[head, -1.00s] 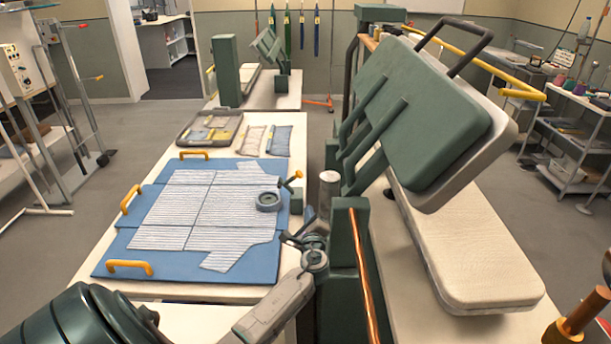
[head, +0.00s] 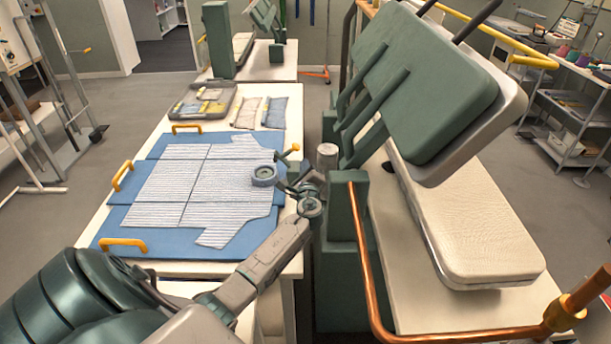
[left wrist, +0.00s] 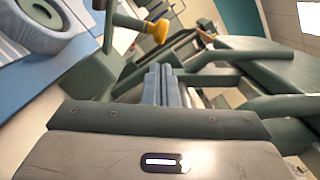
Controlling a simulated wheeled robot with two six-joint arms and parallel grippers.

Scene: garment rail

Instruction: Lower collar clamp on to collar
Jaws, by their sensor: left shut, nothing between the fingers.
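A striped shirt piece (head: 195,190) lies flat on a blue board (head: 128,212). A round grey ring (head: 264,176) sits at its right edge, beside a short lever with an orange-yellow knob (head: 294,147); I take these for the collar clamp. The left wrist view shows the ring (left wrist: 45,22) at upper left and the knob (left wrist: 159,29) on a dark green arm, angled up. My left gripper (head: 283,188) is shut and empty, just right of and nearer than the ring, apart from the knob as far as I can tell. Its fingers (left wrist: 163,82) point towards the knob's side. My right gripper is out of view.
A large green press (head: 430,90) stands open over a padded white board (head: 470,230) on the right. A green post (head: 345,215) and a grey cylinder (head: 327,156) are close right of the gripper. A tray (head: 205,101) and folded pieces (head: 273,112) lie beyond the board.

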